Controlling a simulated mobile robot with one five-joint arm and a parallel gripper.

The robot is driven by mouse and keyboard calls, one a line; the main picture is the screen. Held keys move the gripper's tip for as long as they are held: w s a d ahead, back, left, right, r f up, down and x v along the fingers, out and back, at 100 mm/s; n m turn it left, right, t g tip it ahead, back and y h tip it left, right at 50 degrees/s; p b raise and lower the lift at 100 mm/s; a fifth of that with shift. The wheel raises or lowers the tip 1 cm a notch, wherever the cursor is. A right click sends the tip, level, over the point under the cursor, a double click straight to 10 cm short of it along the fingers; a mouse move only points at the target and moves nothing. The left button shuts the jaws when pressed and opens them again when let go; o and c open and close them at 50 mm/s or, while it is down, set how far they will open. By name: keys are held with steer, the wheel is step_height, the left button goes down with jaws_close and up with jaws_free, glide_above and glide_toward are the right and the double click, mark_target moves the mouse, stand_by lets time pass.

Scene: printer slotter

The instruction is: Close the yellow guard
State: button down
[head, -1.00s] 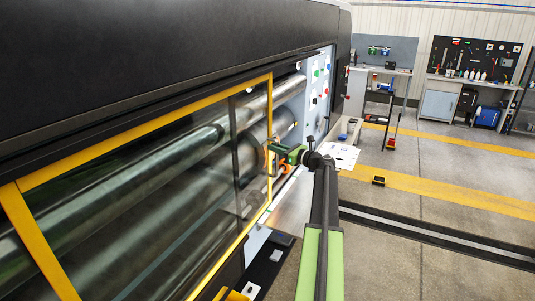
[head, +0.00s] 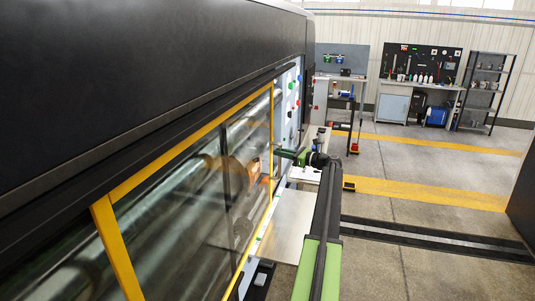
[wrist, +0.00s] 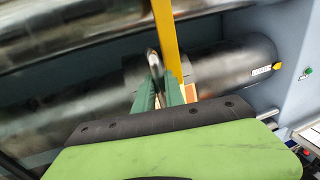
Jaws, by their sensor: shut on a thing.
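The yellow guard (head: 119,247) is a clear panel in a yellow frame on the front of the black machine. Rollers show through it. My gripper (head: 278,151) is at the guard's far right upright in the head view. In the wrist view, my gripper's green fingers (wrist: 160,92) are shut around a slim handle (wrist: 152,62) beside the yellow upright (wrist: 165,35). The fingers partly hide the handle. A bare stretch of dark roller (wrist: 235,66) lies between the upright and the grey-blue end wall (wrist: 296,50).
The control panel (head: 291,92) with coloured buttons stands past the guard's far edge. A floor rail (head: 430,238) runs across the floor at right. Workbenches (head: 420,85) and a shelf rack (head: 487,88) stand at the back. The floor at right is mostly clear.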

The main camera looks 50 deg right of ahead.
steer(key=c, duration=1.8)
jaws_free()
steer(key=shift+r, duration=0.1)
steer(key=o, duration=0.4)
steer(key=shift+w+a, duration=0.1)
steer(key=shift+a, duration=0.15)
steer(key=shift+w, duration=0.1)
steer(key=s+d, duration=0.3)
steer(key=s, duration=1.4)
steer(key=shift+c, duration=0.3)
